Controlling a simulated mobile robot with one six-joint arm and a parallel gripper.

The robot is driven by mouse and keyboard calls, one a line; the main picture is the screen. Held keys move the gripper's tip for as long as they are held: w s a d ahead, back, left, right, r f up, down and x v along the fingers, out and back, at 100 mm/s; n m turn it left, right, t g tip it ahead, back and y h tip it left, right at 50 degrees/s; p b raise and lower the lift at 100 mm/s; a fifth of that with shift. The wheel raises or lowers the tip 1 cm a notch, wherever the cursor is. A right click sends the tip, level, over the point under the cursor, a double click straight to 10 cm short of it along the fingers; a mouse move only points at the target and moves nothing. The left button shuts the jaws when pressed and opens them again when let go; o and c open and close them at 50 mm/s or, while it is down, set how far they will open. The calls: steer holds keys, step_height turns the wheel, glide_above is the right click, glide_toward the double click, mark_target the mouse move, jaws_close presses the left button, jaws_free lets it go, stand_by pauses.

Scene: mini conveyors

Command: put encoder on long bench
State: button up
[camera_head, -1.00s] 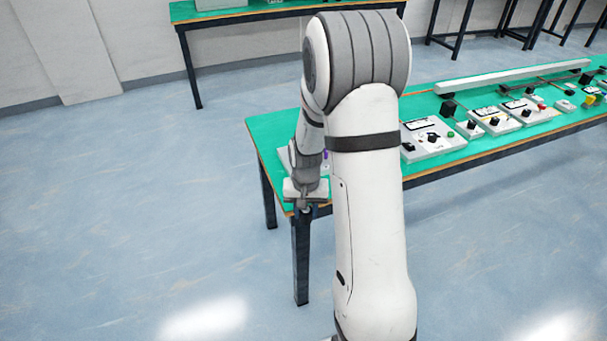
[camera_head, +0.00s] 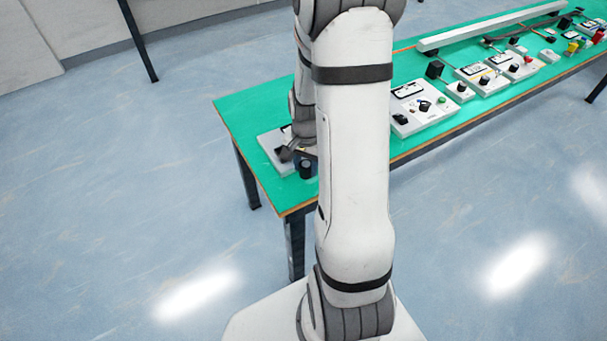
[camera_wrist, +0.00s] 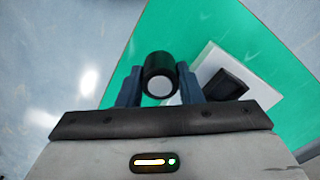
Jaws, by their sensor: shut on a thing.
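My gripper (camera_wrist: 160,84) is shut on the encoder (camera_wrist: 159,74), a black cylinder with a pale round end face, held between the two blue-grey fingers. In the head view the encoder (camera_head: 306,170) shows as a small dark cylinder over the near left end of the long bench (camera_head: 241,108), a green-topped table with dark legs. I cannot tell whether it touches the top. My arm hides part of the bench and most of the gripper there.
A white panel with a black block (camera_wrist: 228,83) lies on the bench close beside the gripper. Control boxes (camera_head: 422,108) and a long white bar (camera_head: 490,28) fill the right part of the bench. The far left corner of the top is bare.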

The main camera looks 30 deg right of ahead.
mark_target(306, 176)
steer(key=shift+s+f, duration=0.1)
steer(key=shift+f, duration=2.1)
steer(key=shift+f+b, duration=0.25)
steer(key=shift+b, duration=0.05)
steer(key=o, duration=1)
steer(key=shift+r, duration=0.1)
